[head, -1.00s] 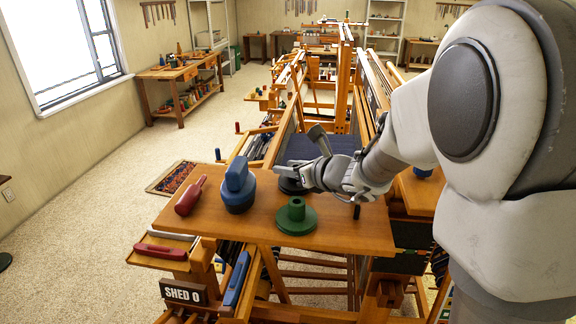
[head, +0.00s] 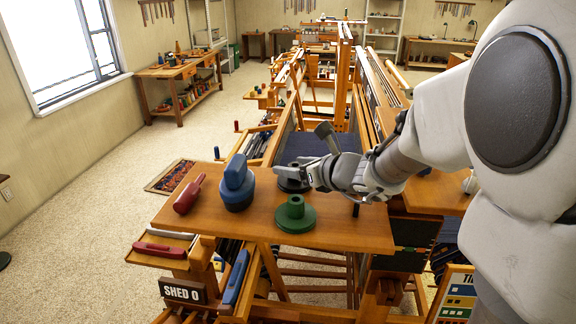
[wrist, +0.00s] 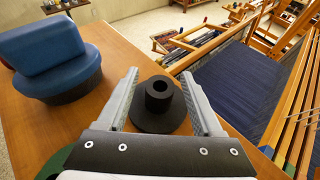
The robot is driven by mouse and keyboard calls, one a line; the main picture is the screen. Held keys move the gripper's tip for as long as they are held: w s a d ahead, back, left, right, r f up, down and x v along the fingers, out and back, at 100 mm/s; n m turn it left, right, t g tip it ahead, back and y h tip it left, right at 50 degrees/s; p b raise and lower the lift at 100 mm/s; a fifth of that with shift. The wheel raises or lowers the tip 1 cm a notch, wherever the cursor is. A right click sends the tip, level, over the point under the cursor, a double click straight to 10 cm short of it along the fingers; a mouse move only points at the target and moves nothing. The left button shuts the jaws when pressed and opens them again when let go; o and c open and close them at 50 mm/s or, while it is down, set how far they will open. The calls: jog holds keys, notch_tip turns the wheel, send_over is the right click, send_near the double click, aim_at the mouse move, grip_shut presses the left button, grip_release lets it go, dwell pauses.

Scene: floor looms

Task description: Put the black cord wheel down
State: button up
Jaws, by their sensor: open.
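The black cord wheel (wrist: 159,106) stands upright on the wooden bench top (head: 345,233), with its hub and hole facing up. In the head view the black cord wheel (head: 292,184) is partly hidden behind my gripper. My gripper (wrist: 163,80) is open, with one finger on each side of the wheel's hub. In the head view my gripper (head: 279,172) is low over the far edge of the bench top. I cannot tell whether the fingers touch the wheel.
A green cord wheel (head: 295,214) sits in front of the black one. Dark blue cloth on the loom (wrist: 240,85) lies beyond the bench edge.

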jog(key=v, duration=0.9)
jog(key=shift+s+d+r, duration=0.1)
jog(key=shift+s, duration=0.1)
jog(key=shift+s, duration=0.2)
